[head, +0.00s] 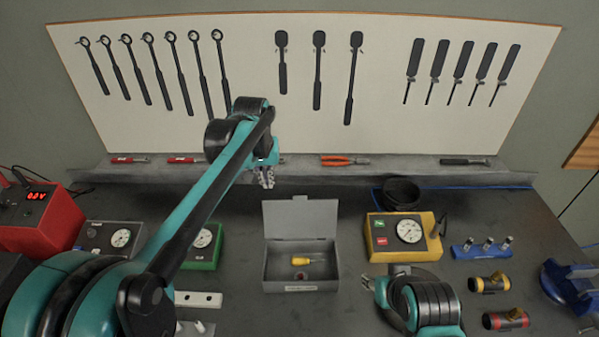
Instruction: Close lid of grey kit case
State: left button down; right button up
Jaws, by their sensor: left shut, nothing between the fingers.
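The grey kit case (301,286) stands on the bench in the middle of the head view. Its lid (299,217) is open and stands upright at the back. A yellow-handled tool (303,261) and a small dark red round piece lie inside. My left gripper (266,182) is shut and empty, above and behind the lid's left corner, apart from it as far as I can tell. My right gripper (370,284) shows only in part at the right of the case, low in the view; its fingers are too small to read.
A yellow gauge box (404,236) stands right of the case and a green one (204,247) left of it. A black bowl (401,193) sits behind the yellow box. A tool ledge (300,173) and pegboard close off the back. Bare bench lies just right of the lid.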

pick_arm(q)
jog(key=w+d+f+g+p, duration=0.1)
jog(key=w+d+g+p, duration=0.1)
jog(key=w+d+p, duration=0.75)
notch_tip(320, 180, down, 10)
jog(key=s, duration=0.1)
jog(key=shift+s+a+r+g, duration=0.2)
jog(key=shift+s+a+g, duration=0.1)
jog(key=shift+a, duration=0.15)
pick_arm(e)
notch_tip(320, 180, up, 11)
jog(key=shift+w, duration=0.1)
pick_arm(q)
jog(key=shift+s, duration=0.2)
pick_arm(e)
jog(key=shift+f, duration=0.1)
